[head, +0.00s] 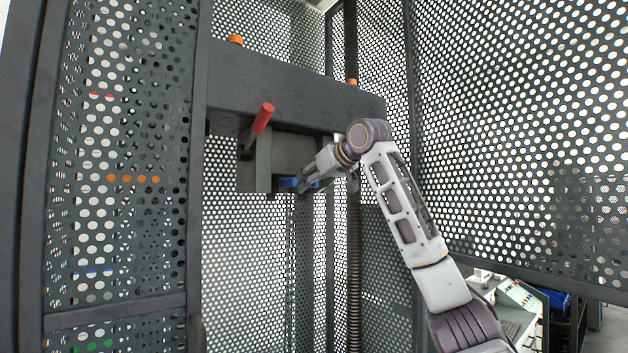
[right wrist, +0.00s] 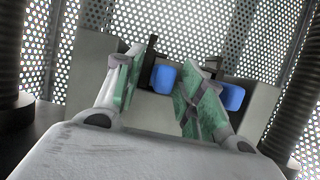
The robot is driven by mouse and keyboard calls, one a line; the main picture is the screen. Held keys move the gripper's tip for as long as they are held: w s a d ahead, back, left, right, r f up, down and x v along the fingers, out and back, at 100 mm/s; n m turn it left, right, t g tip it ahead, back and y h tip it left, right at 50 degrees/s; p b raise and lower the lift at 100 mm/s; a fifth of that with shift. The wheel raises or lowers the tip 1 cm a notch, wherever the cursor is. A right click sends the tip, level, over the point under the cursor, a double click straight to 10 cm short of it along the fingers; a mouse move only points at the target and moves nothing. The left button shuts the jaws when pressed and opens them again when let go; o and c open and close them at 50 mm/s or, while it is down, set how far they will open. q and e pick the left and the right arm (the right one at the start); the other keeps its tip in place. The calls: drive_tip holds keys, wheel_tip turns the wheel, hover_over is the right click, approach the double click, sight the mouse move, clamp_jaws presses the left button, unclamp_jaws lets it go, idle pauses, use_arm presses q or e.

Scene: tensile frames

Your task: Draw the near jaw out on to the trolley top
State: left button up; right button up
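Two jaws with blue handles or faces sit in the grey grip head (head: 275,155) under the dark crosshead. In the right wrist view one blue-marked jaw (right wrist: 164,79) lies between my fingers, and the other blue piece (right wrist: 231,97) lies right of the right finger. My right gripper (head: 308,183) is at the bottom of the grip head, beside the blue part (head: 288,183). Its green-padded fingers (right wrist: 165,85) are apart around the first jaw; firm contact does not show. My left gripper is not in view. I cannot make out the trolley top.
A red-ended lever (head: 263,118) sticks out from the grip head. The dark crosshead (head: 290,85) spans above, with a threaded column (head: 354,270) behind my arm. Perforated guard panels (head: 520,130) close in both sides. A bench with a control box (head: 520,295) stands lower right.

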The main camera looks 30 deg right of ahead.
clamp_jaws()
drive_tip(key=shift+s, duration=0.2)
idle(0.3)
drive_tip(key=s+b, duration=0.3)
drive_tip(key=s, duration=0.5)
drive_tip(key=shift+d, duration=0.35)
idle(1.6)
drive_tip(key=shift+s+r, duration=0.1)
drive_tip(key=shift+s, duration=0.2)
drive_tip(key=shift+r, duration=0.15)
drive_tip(key=shift+s+d+r+p, duration=0.1)
drive_tip(key=shift+s+r+p, duration=0.4)
drive_tip(key=shift+r+p, duration=0.15)
drive_tip(key=shift+s+r+p, duration=0.5)
drive_tip(key=shift+r+p, duration=0.05)
drive_tip(key=shift+r, duration=0.2)
drive_tip(key=shift+f, duration=0.1)
idle(0.5)
